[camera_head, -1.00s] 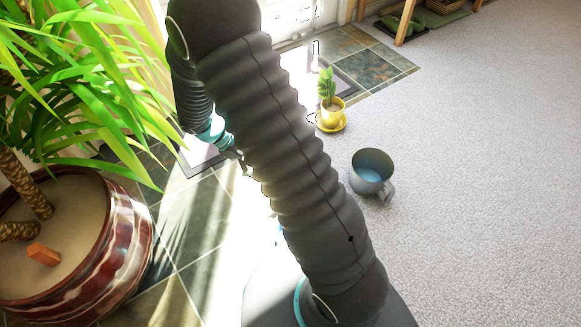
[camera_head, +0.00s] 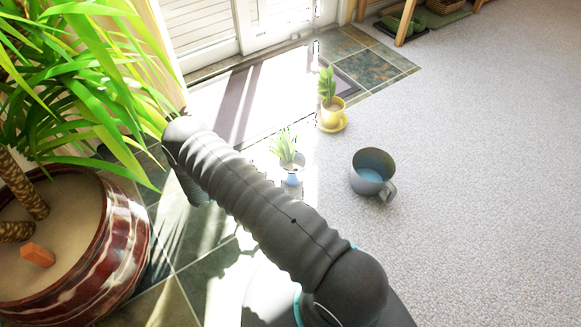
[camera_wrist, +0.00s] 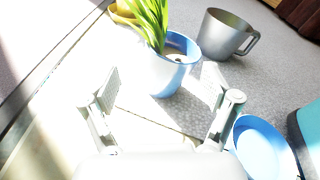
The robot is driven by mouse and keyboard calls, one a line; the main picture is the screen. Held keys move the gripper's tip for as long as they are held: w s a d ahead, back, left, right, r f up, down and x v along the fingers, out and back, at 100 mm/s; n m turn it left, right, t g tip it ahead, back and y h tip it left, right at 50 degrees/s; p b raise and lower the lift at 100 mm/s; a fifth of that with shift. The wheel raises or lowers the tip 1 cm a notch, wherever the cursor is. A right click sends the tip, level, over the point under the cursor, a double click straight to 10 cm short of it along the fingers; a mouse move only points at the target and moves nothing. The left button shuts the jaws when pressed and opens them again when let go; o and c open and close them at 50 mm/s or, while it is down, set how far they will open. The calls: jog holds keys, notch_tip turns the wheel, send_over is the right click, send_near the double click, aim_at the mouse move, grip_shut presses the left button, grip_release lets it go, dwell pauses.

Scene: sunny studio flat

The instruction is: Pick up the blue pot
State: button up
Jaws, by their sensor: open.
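The blue pot (camera_head: 291,174) stands on the bright floor in the head view, with a green spiky plant in it. In the wrist view the pot (camera_wrist: 172,78) is upright, pale blue to white in strong light, just beyond and between my fingertips. My gripper (camera_wrist: 158,88) is open, with its two fingers apart and nothing held between them. In the head view my gripper is hidden behind my arm. I cannot tell the exact gap between fingers and pot.
A blue dish (camera_wrist: 262,148) lies by my right finger. A large red planter (camera_head: 119,236) is at left. Carpet at right is clear.

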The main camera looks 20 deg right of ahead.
aim_at(284, 151)
jog(key=shift+n+t, duration=0.8)
jog(key=shift+f+x, duration=0.15)
jog(key=shift+x, duration=2.15)
jog(key=shift+f+x, duration=0.2)
jog(key=shift+x, duration=2.1)
jog(key=shift+f+x, duration=0.15)
jog(key=shift+x, duration=2.15)
jog(key=shift+w+a+r, duration=0.1)
jog(key=shift+w, duration=0.05)
grip_shut()
